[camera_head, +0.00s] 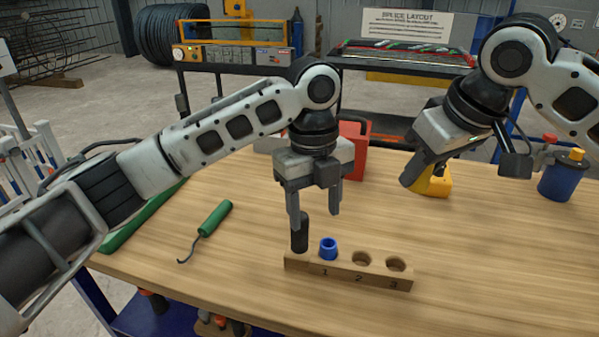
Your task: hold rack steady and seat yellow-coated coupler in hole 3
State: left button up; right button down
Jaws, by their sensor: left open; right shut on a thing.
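The wooden rack (346,279) lies on the table, with its holes numbered 1, 2 and 3. A blue coupler (328,249) stands in hole 1. Hole 2 (362,259) and hole 3 (396,265) are empty. A black upright post (300,236) stands at the rack's left end. My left gripper (315,220) is open and points down above that end, one fingertip overlapping the post in view; contact cannot be told. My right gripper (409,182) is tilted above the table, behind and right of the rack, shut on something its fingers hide. No yellow-coated coupler can be made out clearly.
A yellow object (437,184) shows behind my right gripper's finger. A green-handled hook (214,219) lies left of the rack. A red container (354,150) stands behind my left gripper, and a blue can (562,178) at the right. The table right of the rack is clear.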

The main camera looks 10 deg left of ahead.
pick_arm(q)
jog(key=shift+n+t+y, duration=0.3)
jog(key=shift+t, duration=0.1)
jog(key=w+a+r, duration=0.1)
jog(key=r, duration=0.1)
jog(key=w+a+r, duration=0.1)
jog(key=a, duration=0.1)
jog(key=shift+w+r, duration=0.2)
jog(key=shift+r, duration=0.15)
notch_tip(320, 180, down, 12)
jog(key=shift+r, duration=0.1)
grip_shut()
